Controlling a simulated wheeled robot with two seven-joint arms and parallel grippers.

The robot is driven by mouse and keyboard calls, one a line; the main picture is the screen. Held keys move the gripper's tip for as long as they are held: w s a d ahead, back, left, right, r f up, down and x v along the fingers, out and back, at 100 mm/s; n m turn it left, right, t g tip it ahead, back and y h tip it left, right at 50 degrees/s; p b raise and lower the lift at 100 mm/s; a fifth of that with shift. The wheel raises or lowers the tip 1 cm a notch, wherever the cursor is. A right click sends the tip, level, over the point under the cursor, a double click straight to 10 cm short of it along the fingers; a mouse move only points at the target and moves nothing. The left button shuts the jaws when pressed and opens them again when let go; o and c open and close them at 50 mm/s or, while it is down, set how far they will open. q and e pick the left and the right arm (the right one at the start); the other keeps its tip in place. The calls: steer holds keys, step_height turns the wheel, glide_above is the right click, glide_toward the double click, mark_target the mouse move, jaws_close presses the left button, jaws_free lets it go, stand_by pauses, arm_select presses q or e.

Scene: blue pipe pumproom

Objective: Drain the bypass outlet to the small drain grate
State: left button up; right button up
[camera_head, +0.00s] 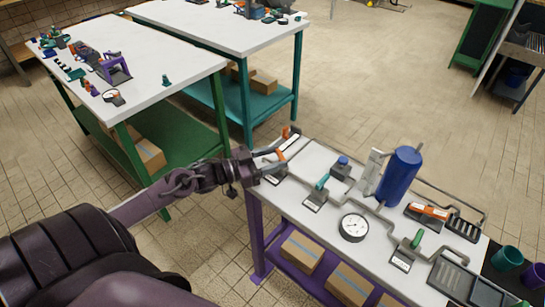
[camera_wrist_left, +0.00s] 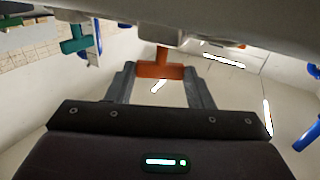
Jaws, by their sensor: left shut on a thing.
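My left gripper (camera_head: 282,147) reaches over the far left corner of the purple-legged table. In the left wrist view its fingers (camera_wrist_left: 160,86) are shut on an orange valve handle (camera_wrist_left: 160,63). A green-handled valve (camera_head: 320,184) stands just to the right, and another green-handled valve (camera_head: 416,240) is near the front. A dark slotted grate (camera_head: 463,229) lies at the right back of the table, and a larger one (camera_head: 452,278) lies at the right front. I cannot read the labels that name the outlets. My right gripper is not in view.
A blue tank (camera_head: 399,176) stands among grey pipes on the table. A round gauge (camera_head: 353,228) and an orange-handled part (camera_head: 430,211) lie near it. Teal and purple cups (camera_head: 506,258) are at the right edge. Two white workbenches (camera_head: 150,65) stand behind; open tiled floor lies right.

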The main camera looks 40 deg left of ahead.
arm_select(q)
steer(key=shift+s+d+r+n+t+y+p, duration=0.15)
steer(key=shift+n+t+y+p, duration=0.45)
steer(key=shift+y+p, duration=0.5)
steer(key=shift+d+r+n+t+y+p, duration=0.15)
steer(key=shift+n+t+y+p, duration=0.15)
steer(key=shift+n+y+p, duration=0.75)
steer(key=shift+d+f+n+t+y+p, duration=0.2)
steer(key=shift+n+t+y+p, duration=0.35)
steer(key=shift+y+p, duration=0.55)
steer(key=shift+d+n+y+p, duration=0.1)
steer(key=shift+n+y+p, duration=0.25)
steer(key=shift+n+y, duration=0.45)
steer(key=shift+o, duration=0.2)
steer(key=shift+f+y, duration=0.1)
steer(key=shift+y, duration=0.15)
steer(key=o, duration=1)
steer(key=shift+c, duration=0.2)
steer(key=shift+s, duration=0.1)
